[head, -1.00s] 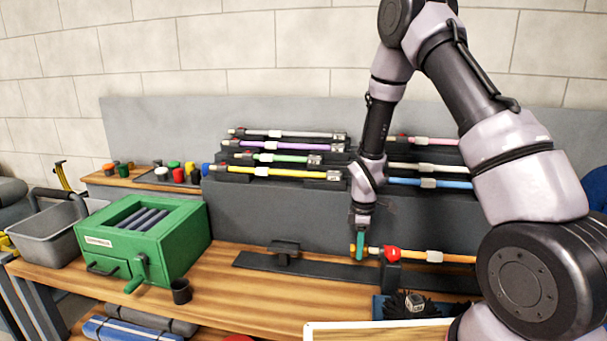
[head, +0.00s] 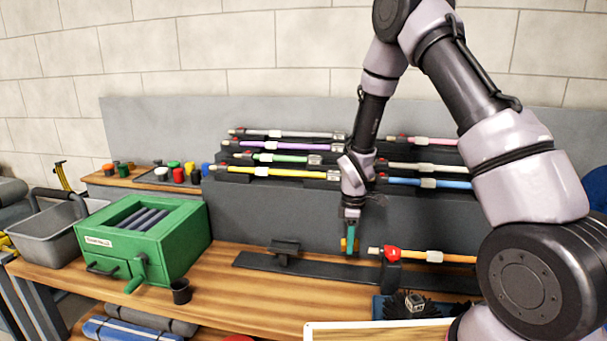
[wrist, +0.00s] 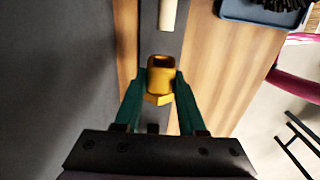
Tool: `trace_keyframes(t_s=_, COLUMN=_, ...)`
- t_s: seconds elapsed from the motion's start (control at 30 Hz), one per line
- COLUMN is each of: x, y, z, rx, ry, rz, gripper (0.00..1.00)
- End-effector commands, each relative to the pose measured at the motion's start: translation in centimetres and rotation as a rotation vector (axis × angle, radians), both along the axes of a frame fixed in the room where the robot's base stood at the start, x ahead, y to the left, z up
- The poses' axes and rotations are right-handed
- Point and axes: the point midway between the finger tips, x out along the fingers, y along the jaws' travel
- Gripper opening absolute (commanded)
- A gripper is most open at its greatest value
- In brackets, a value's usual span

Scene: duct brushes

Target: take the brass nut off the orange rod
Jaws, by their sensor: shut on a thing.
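My gripper (head: 350,244) has teal fingers and is shut on the brass nut. The brass nut (wrist: 160,78) sits between the fingertips in the wrist view, its hollow opening showing. In the head view the nut (head: 343,245) is a small yellow shape at the fingertips, mostly covered by them. The orange rod (head: 436,257) lies level in a black holder at the right, with a red part and a pale bare end (head: 374,251) pointing left. The nut is left of this end, with a gap between them. The pale end also shows in the wrist view (wrist: 168,14).
A black rail (head: 320,267) with an empty holder (head: 284,250) runs under my gripper. A green box (head: 150,240) and a small black cup (head: 181,291) stand left. Racked rods are behind. A blue tray (head: 380,307) with a black brush head is in front.

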Motion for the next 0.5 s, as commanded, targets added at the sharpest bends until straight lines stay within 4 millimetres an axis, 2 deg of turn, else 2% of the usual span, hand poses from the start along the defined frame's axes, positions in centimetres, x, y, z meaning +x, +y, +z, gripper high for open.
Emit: trace_keyframes(t_s=0.5, x=0.2, y=0.8, z=4.2, rx=0.000, ry=-0.001, rz=0.001, gripper=0.00)
